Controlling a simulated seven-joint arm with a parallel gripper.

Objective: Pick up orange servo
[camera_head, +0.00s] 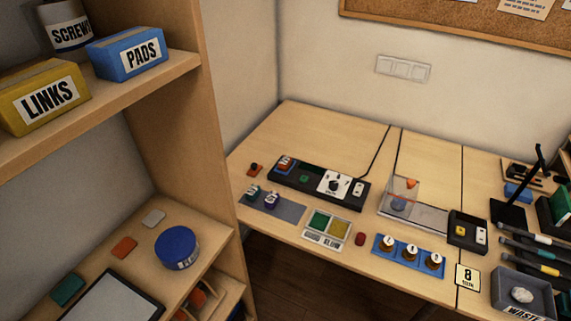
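The likely orange servo (286,163) is a small orange block with a white label and some blue at it. It sits at the left end of a long black device (310,196) on the desk. Similar small labelled blocks, a teal one (252,191) and a purple one (271,200), stand on a grey-blue mat (289,211) in front. My gripper does not show in this view.
A two-part tray, green and yellow (329,226), lies in front of the device. A clear-sided station (402,193) with an orange part stands to the right. A blue holder (388,250) and waste bin (530,304) are further right. A shelf unit (187,110) stands left.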

